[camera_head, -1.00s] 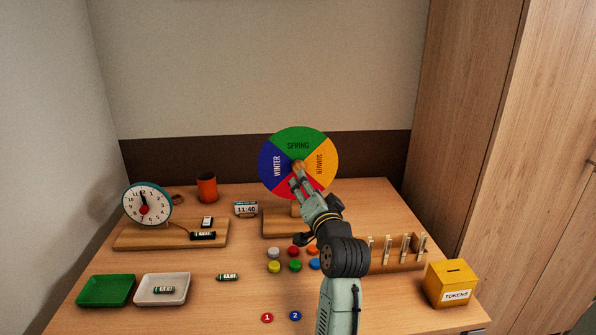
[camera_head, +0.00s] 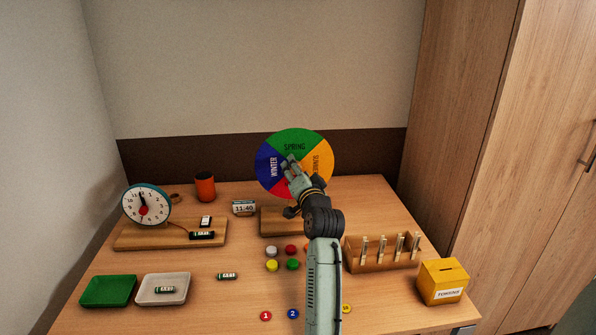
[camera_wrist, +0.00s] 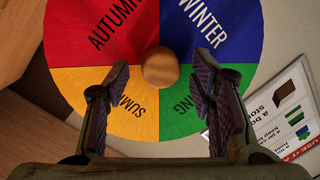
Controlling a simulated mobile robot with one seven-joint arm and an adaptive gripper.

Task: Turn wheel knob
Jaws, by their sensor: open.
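The season wheel (camera_head: 296,143) stands upright at the back of the table, with green SPRING at the top, blue WINTER at left, yellow SUMMER at right and red at the bottom. In the wrist view the wheel (camera_wrist: 100,35) appears turned over, and the round wooden knob (camera_wrist: 161,68) sits at its centre. My gripper (camera_head: 291,164) is in front of the wheel and hides the knob in the head view. In the wrist view my gripper (camera_wrist: 163,95) is open, its two fingers apart on either side of the knob's line, with the knob just beyond the fingertips. Contact cannot be told.
A clock (camera_head: 146,205) on a wooden base, an orange cup (camera_head: 205,186) and a small time display (camera_head: 244,207) stand at left. Coloured buttons (camera_head: 271,265) lie in front. A peg rack (camera_head: 365,262) and a yellow token box (camera_head: 442,278) are at right.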

